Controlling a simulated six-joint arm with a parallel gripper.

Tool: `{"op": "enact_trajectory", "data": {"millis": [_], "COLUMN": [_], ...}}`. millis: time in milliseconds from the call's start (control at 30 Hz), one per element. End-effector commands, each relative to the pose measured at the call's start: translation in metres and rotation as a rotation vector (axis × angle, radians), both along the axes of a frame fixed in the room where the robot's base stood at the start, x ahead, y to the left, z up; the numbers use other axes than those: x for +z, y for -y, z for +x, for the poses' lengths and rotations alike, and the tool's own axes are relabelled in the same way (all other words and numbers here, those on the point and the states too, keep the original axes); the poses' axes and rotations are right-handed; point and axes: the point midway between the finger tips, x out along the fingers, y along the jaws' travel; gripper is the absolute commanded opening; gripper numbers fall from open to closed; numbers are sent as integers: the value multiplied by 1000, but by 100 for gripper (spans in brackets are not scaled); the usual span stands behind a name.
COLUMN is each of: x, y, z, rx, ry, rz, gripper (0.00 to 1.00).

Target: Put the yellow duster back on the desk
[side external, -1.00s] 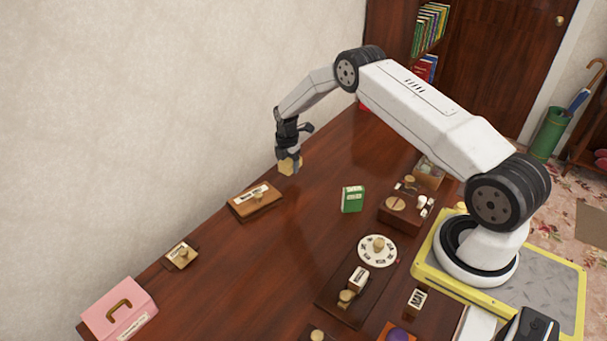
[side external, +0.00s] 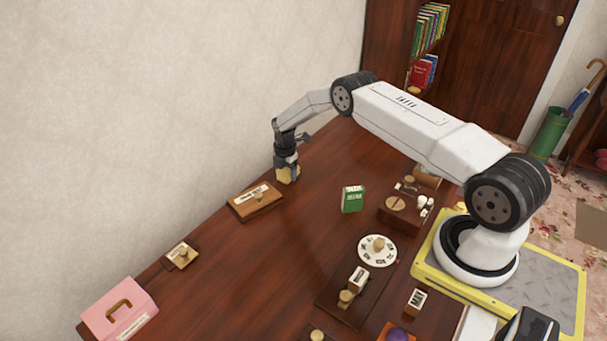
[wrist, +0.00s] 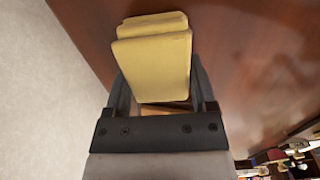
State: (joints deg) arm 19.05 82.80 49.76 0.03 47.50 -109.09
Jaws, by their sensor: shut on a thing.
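The yellow duster (side external: 288,175) is a folded yellow block between the fingers of my gripper (side external: 287,172), low over the far part of the brown desk (side external: 240,255), near the wall. In the wrist view the duster (wrist: 152,60) fills the space between the two dark fingers of my gripper (wrist: 158,90), which is shut on it. The duster's underside is hidden, so I cannot tell if it touches the desk.
A wooden block with a label and knob (side external: 255,200) lies just left of my gripper. A green box (side external: 352,198) stands to the right, with a wooden tray of small items (side external: 405,208) beyond it. A pink case (side external: 120,308) is at the near left. Bare desk lies between them.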

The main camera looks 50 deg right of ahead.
Motion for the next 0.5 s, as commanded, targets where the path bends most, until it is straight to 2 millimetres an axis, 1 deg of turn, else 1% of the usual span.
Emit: {"op": "enact_trajectory", "data": {"millis": [500], "x": [-6], "y": [0], "z": [0], "rx": [0], "ry": [1], "rz": [0], "gripper": [17]}}
